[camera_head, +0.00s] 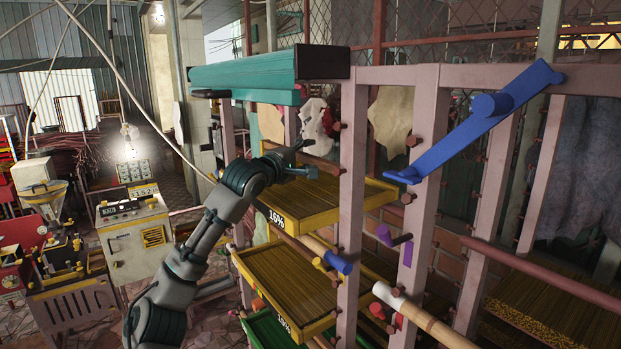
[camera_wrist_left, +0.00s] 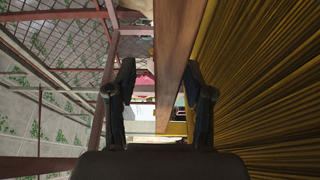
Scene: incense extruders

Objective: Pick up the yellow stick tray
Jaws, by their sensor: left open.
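A second yellow tray (camera_head: 292,284) sits on the level below. My left gripper (camera_head: 303,158) is open at the upper tray's left end, close to its back corner; I cannot tell whether it touches the tray. In the left wrist view, the open fingers (camera_wrist_left: 158,103) are apart, with a brown board (camera_wrist_left: 181,50) between and beyond them. Yellow-brown sticks (camera_wrist_left: 265,85) fill the right side. My right gripper is not in view.
Rack posts (camera_head: 350,190) stand close beside the trays. A teal beam (camera_head: 245,72) hangs above the gripper, and a blue bracket (camera_head: 480,120) slants at right. A green tray (camera_head: 268,327) is below. Machines (camera_head: 138,240) stand at left.

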